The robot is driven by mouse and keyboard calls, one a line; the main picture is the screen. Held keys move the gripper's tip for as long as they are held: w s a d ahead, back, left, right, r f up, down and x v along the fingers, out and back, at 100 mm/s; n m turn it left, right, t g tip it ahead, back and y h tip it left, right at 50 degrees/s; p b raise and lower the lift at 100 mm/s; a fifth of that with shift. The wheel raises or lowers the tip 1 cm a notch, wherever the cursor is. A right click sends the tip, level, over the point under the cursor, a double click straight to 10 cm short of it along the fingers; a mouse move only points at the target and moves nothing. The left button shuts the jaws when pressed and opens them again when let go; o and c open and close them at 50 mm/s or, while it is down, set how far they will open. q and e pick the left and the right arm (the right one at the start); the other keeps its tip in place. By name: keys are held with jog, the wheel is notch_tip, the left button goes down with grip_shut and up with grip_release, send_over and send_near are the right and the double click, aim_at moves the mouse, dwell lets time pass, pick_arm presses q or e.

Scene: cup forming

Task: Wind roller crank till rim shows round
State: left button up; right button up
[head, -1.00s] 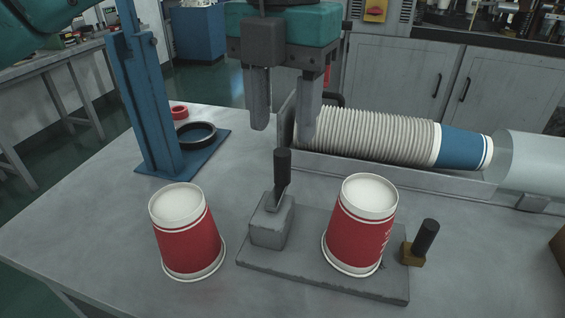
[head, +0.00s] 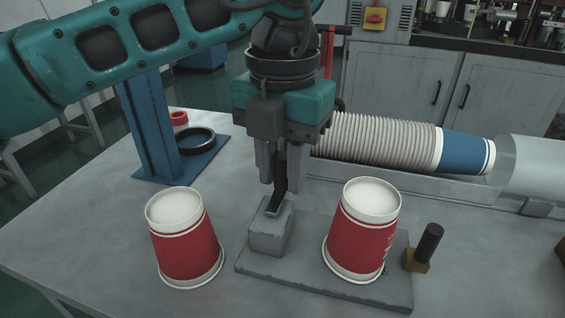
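The roller crank has a dark upright handle (head: 280,181) on a grey block (head: 270,232), fixed to a grey base plate (head: 318,277). My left gripper (head: 279,176) points down with its fingers on either side of the handle, closed in on it. The fingers and gripper body hide the handle's upper part. A red paper cup (head: 360,236) with white bands stands upside down on the base plate, right of the crank. My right gripper is not in view.
A second red cup (head: 183,246) stands inverted on the table at left. A blue stand (head: 150,130) holds a black ring (head: 194,141). A row of nested cups (head: 375,139) lies behind. A small dark knob (head: 429,242) on a brass block stands at right.

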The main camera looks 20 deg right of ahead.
pick_arm(q)
grip_shut()
jog(key=shift+m, duration=0.3)
